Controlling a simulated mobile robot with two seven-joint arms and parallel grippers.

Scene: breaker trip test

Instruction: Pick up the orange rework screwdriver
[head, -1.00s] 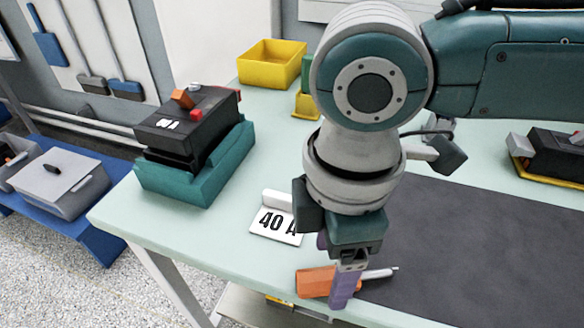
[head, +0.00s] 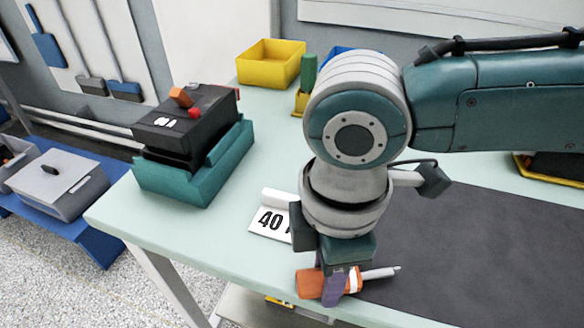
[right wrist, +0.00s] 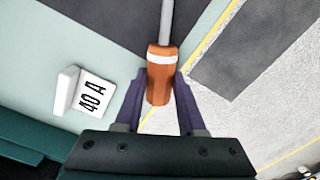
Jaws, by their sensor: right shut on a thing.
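The orange screwdriver (head: 312,284) lies near the front edge of the table, its grey shaft pointing right towards the dark mat. My right gripper (head: 336,290) is over it, with purple fingers on either side of the handle. In the right wrist view the orange handle (right wrist: 159,85), with a white band, sits between the two fingertips (right wrist: 159,90), and its shaft runs up out of the picture. The right gripper is shut on the handle. Whether the screwdriver is clear of the table is hard to tell. My left gripper is not in view.
A white "40 A" card (head: 268,222) stands just left of the gripper. A black breaker unit (head: 186,128) sits in a teal cradle (head: 195,178) at the left. A yellow bin (head: 270,65) is at the back. A dark mat (head: 460,240) covers the right of the table.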

